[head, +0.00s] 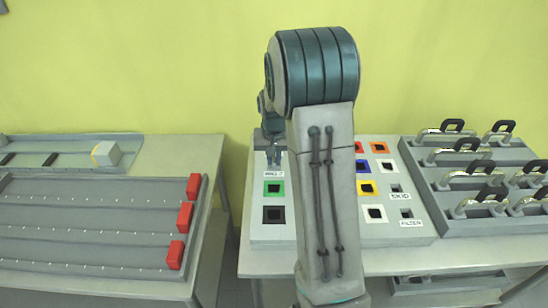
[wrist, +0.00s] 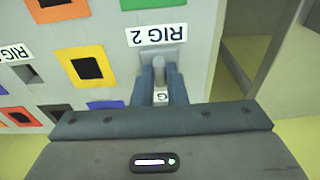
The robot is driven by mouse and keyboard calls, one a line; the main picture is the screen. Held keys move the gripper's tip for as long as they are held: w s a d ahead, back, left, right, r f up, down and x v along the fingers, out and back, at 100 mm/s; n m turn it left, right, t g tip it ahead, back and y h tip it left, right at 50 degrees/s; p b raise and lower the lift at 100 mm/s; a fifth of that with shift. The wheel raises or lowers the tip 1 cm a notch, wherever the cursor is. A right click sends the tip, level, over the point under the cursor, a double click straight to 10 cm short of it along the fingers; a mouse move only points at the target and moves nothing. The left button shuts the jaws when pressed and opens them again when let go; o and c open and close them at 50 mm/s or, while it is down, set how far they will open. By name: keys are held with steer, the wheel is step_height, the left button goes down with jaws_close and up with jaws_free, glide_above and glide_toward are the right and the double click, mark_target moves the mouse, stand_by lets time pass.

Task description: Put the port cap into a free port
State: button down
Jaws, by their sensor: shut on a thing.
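My gripper (wrist: 162,88) points down at the port panel (wrist: 115,45), its two blue-grey fingers shut on a small grey port cap (wrist: 159,70). The cap is over a grey patch beside the RIG 2 label (wrist: 157,36); I cannot tell whether it sits in a port there. In the head view my gripper (head: 273,155) is at the panel's back left, partly hidden by my arm.
A rack of black-handled metal items (head: 470,170) stands right of the panel (head: 425,232). A grey tray (head: 90,240) with red blocks (head: 185,215) is on the left table, across a gap. My arm hides the panel's middle.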

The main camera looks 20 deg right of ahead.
steer(key=c, duration=1.4)
jaws_free()
steer(key=shift+f, duration=0.1)
steer(key=r, duration=0.4)
steer(key=s+r, duration=0.1)
steer(key=r, duration=0.8)
steer(key=shift+s+a+r, duration=0.3)
steer(key=shift+r, duration=0.1)
step_height(320, 180, up, 8)
steer(key=p, duration=0.6)
